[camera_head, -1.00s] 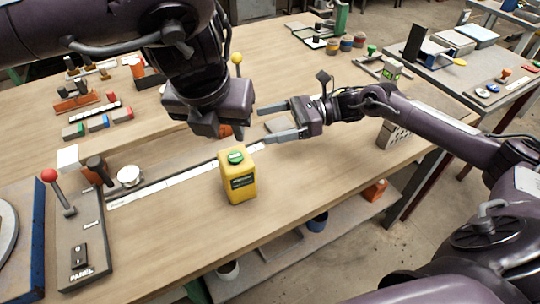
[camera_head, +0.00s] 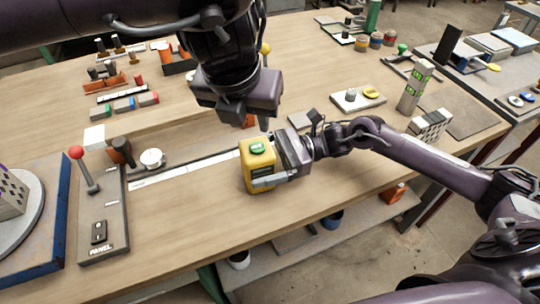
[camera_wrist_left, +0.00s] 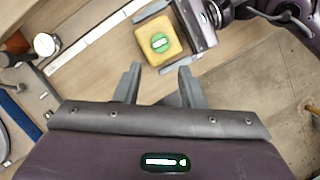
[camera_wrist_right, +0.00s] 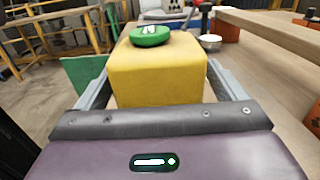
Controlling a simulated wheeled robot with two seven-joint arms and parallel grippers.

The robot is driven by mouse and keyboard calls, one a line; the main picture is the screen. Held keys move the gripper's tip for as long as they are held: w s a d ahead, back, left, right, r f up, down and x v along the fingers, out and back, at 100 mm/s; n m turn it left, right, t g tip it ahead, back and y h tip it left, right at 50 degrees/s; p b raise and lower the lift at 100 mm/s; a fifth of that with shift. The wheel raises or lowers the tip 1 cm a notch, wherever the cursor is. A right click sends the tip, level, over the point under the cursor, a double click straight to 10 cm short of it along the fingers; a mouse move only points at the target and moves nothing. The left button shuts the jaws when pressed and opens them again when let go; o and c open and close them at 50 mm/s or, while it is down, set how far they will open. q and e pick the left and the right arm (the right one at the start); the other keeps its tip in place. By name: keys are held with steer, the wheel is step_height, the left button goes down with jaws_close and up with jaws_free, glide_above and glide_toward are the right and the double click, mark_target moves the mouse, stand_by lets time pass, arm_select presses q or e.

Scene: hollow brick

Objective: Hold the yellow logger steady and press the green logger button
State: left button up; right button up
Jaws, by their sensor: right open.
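The yellow logger (camera_head: 258,172) stands upright on the workbench, with the round green button (camera_head: 257,148) on its top. My right gripper (camera_head: 264,166) is open around the logger, with one finger along its near side; the far finger is mostly hidden in the head view. In the right wrist view the logger (camera_wrist_right: 158,75) sits between the two fingers, but contact is unclear. My left gripper (camera_head: 238,112) is raised behind the logger. In the left wrist view its fingers (camera_wrist_left: 158,78) are apart and empty, with the green button (camera_wrist_left: 160,42) beyond the tips.
A panel (camera_head: 103,215) with a red-knobbed lever (camera_head: 77,153) stands at the left. A white strip (camera_head: 190,169) runs along the bench toward the logger. A hollow brick (camera_head: 430,124) and a grey post with green marks (camera_head: 414,88) stand at the right. The bench front is clear.

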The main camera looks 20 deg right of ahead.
steer(key=shift+a, duration=0.1)
steer(key=c, duration=1.1)
arm_select(q)
steer(key=shift+c, duration=0.6)
arm_select(e)
steer(key=shift+c, duration=0.9)
arm_select(q)
jaws_close()
